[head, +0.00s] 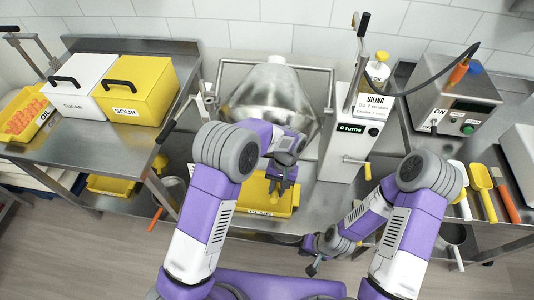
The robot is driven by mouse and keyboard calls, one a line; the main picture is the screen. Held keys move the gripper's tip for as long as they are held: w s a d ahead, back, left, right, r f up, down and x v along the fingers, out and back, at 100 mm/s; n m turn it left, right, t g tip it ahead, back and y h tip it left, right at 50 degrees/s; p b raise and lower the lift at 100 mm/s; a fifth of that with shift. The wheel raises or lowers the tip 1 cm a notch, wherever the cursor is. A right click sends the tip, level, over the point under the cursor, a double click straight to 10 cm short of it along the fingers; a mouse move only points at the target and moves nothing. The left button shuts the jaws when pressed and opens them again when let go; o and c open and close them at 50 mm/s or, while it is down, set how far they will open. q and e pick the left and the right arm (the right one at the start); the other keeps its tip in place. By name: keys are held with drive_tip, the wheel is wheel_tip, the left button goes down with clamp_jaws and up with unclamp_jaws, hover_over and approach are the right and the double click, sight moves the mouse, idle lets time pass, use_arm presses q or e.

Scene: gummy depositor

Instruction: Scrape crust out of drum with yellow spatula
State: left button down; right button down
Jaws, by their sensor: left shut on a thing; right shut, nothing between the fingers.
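The silver drum (270,88) sits at the back centre in a metal frame; its inside and any crust are not visible. My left gripper (282,188) is in front of and below the drum, over a yellow tray (268,212). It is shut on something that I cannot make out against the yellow. My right gripper (313,268) is shut and empty, low in front of the tray.
The oiling machine (345,135) with a yellow crank stands right of the drum. White and yellow bins (140,85) stand on the left table. A control box (450,100) stands on the right table. A white scoop and an orange-handled tool (505,195) flank the yellow tool.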

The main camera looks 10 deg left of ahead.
sight(275, 202)
use_arm(q)
drive_tip(key=shift+s+a, duration=0.1)
drive_tip(key=shift+s, duration=2.75)
drive_tip(key=shift+w, duration=3.2)
drive_tip(key=shift+s+p, duration=0.4)
drive_tip(key=shift+s, duration=2.8)
drive_tip(key=shift+w, duration=1.6)
